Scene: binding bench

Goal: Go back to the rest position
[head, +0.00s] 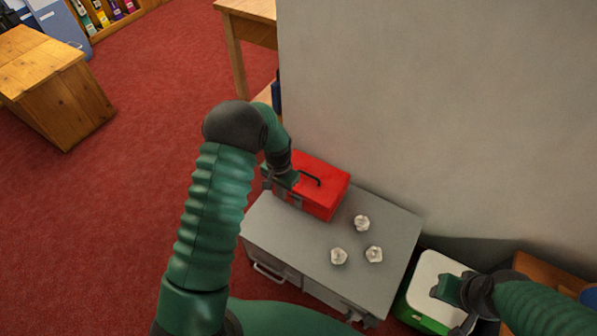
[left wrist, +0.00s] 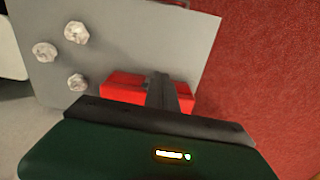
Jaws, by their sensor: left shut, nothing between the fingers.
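My left gripper (head: 283,187) is shut and empty at the left side of a red box (head: 320,187) with a dark handle. The box stands on the grey cabinet top (head: 290,235), and I cannot tell whether the gripper touches it. In the left wrist view, the dark fingers (left wrist: 162,92) overlap the red box (left wrist: 122,88) and hide part of it. My right gripper (head: 452,305) is at the lower right, over a white-topped green box (head: 432,273). Its finger opening is unclear.
Several pale crumpled lumps (head: 362,223) lie on the cabinet top; they also show in the left wrist view (left wrist: 76,32). A grey wall (head: 440,110) rises behind the cabinet. Red carpet (head: 150,110) is open at left, with a wooden block table (head: 50,85) beyond.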

